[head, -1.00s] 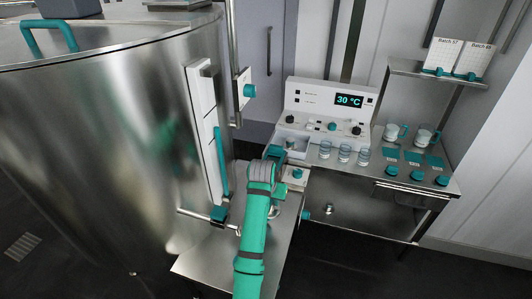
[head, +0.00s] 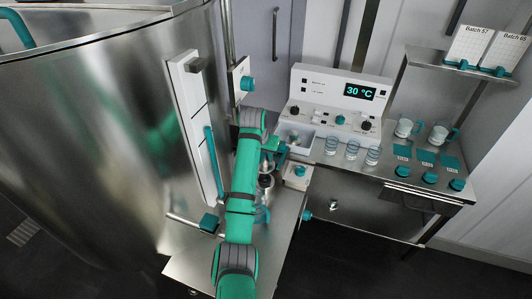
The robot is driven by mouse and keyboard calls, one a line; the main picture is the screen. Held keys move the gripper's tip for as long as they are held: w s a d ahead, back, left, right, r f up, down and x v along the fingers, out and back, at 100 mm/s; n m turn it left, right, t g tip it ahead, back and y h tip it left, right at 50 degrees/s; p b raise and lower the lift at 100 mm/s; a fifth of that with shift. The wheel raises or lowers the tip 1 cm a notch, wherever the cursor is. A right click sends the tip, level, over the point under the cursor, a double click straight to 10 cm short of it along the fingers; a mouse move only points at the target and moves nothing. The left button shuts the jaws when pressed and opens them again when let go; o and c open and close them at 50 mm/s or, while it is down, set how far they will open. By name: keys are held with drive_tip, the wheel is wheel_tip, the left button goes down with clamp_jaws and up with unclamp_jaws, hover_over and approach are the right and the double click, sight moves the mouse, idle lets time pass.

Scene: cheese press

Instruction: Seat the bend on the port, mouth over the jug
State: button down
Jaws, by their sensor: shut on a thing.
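My gripper (head: 275,150) is partly hidden by my own wrist, left of the white console's basin. It is shut on a small steel piece (head: 265,181) with a dark round opening, seen just below it, which looks like the bend. My arm covers part of it. A steel pipe (head: 184,220) runs from the vat to a teal valve (head: 208,222). The port at its right end is hidden behind my arm. A clear jug with a teal handle (head: 264,214) stands on the steel stand, mostly hidden by my arm. The bend appears above it and apart from the pipe.
The large steel vat (head: 90,130) fills the left. A white block with a teal knob (head: 298,173) is right of the gripper. The console (head: 330,105), several glasses (head: 352,150) and two mugs (head: 405,128) stand on the bench. The stand's front right (head: 280,235) is clear.

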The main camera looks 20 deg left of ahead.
sight(265, 168)
drive_tip(key=shift+f, duration=3.15)
drive_tip(key=shift+f, duration=0.25)
drive_tip(key=c, duration=0.8)
unclamp_jaws()
drive_tip(key=shift+s, duration=0.1)
drive_tip(key=shift+r, duration=3.95)
